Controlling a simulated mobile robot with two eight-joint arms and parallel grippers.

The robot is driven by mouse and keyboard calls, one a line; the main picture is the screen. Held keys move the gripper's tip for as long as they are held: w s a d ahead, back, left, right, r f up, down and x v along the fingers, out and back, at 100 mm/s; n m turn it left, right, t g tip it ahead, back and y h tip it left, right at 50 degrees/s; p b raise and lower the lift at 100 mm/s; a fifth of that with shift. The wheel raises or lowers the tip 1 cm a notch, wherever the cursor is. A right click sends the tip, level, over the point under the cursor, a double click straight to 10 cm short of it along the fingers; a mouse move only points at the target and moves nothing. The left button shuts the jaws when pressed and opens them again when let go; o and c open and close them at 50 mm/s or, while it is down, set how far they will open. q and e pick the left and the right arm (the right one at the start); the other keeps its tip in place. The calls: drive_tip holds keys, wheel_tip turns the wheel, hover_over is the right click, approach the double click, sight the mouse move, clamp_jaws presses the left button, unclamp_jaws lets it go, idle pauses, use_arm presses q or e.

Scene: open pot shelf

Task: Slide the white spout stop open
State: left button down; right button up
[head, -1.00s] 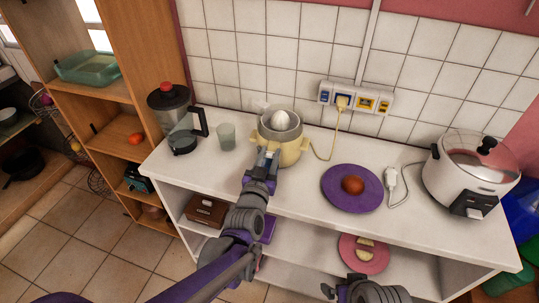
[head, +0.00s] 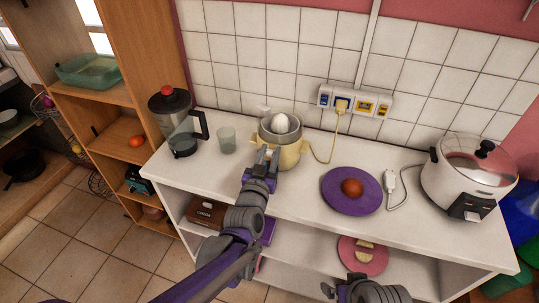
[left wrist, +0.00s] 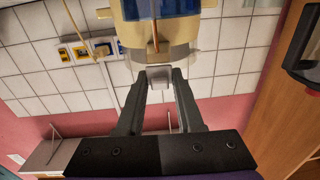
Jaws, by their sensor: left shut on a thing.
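The citrus juicer (head: 293,156), with a pale yellow body, grey bowl and white cone, stands on the white counter near the wall. My left gripper (head: 268,153) is at its front, at spout height. In the left wrist view the juicer body (left wrist: 128,10) is at the top, seen upside down. There my left gripper (left wrist: 159,76) has its fingertips shut on the small white spout stop (left wrist: 158,84). In the head view the fingers mostly hide the stop. My right gripper (head: 345,287) is at the bottom edge, away from the juicer; its jaws are unclear.
A glass (head: 226,140) and a blender jug (head: 183,140) stand left of the juicer. A purple plate (head: 340,201) with a round brown-red item and a rice cooker (head: 460,180) are to the right. The juicer's cord runs to a wall socket strip (head: 355,102).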

use_arm(q)
drive_tip(key=c, duration=0.7)
unclamp_jaws()
drive_tip(key=v, duration=1.1)
drive_tip(key=s+a+f+n+g+y+p, duration=0.1)
drive_tip(key=s+a+f+g, duration=0.1)
drive_tip(key=s+a+g, duration=0.2)
drive_tip(key=s+a+f+n+g+y+p, duration=0.1)
drive_tip(key=s+a+f+g+y+p, duration=0.1)
drive_tip(key=s+a, duration=0.4)
drive_tip(key=s+a+f+n+g+y+p, duration=0.1)
drive_tip(key=s+a+f+g, duration=0.3)
drive_tip(key=s, duration=0.5)
drive_tip(key=shift+s+a+g+y, duration=0.25)
drive_tip(key=shift+a+g, duration=0.3)
drive_tip(key=shift+g, duration=0.45)
